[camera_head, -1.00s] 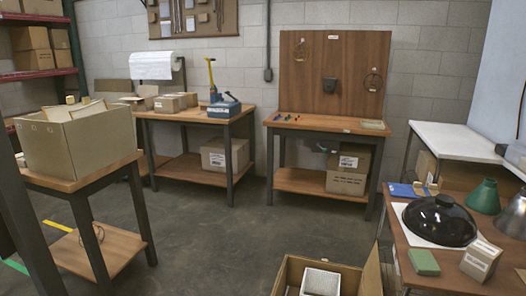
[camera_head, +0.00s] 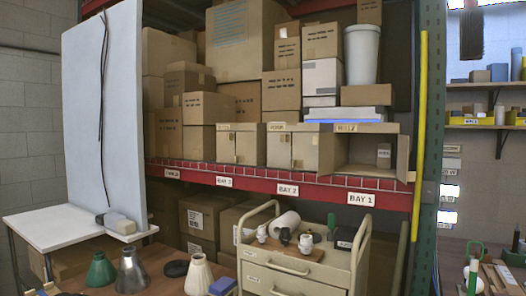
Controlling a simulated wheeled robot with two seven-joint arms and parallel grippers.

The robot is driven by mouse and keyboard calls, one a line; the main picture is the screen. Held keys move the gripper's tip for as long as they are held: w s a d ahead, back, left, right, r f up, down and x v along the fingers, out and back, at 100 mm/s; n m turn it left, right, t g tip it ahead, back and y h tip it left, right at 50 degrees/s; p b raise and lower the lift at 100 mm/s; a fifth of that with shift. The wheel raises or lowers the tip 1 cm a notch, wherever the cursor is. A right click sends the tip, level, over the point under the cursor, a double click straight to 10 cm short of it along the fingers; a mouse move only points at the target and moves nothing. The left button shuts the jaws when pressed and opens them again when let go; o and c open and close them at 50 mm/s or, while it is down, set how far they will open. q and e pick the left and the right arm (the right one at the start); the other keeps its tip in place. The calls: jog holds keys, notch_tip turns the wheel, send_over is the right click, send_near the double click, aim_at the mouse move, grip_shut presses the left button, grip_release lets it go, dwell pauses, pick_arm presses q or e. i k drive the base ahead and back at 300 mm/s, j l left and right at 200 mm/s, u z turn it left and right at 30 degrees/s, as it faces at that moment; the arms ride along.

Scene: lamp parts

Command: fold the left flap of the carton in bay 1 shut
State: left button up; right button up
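The carton (camera_head: 362,128) in bay 1 stands on the shelf above the BAY 1 label (camera_head: 361,198). Its front is open, and a small labelled box (camera_head: 384,154) shows inside. Its right flap (camera_head: 403,158) stands swung out toward me. A pale upright panel at its left edge looks like the left flap (camera_head: 326,153), also swung out, close beside the bay 2 carton (camera_head: 279,148); its exact angle is hard to tell. Neither of my grippers is in view.
A beige cart (camera_head: 298,268) with small parts on top stands below and in front of the shelf. A yellow vertical strip (camera_head: 420,110) and a green rack post (camera_head: 433,150) stand right of bay 1. A white table (camera_head: 65,228) is at left.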

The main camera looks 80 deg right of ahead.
aim_at(324, 141)
jog(key=z, duration=3.15)
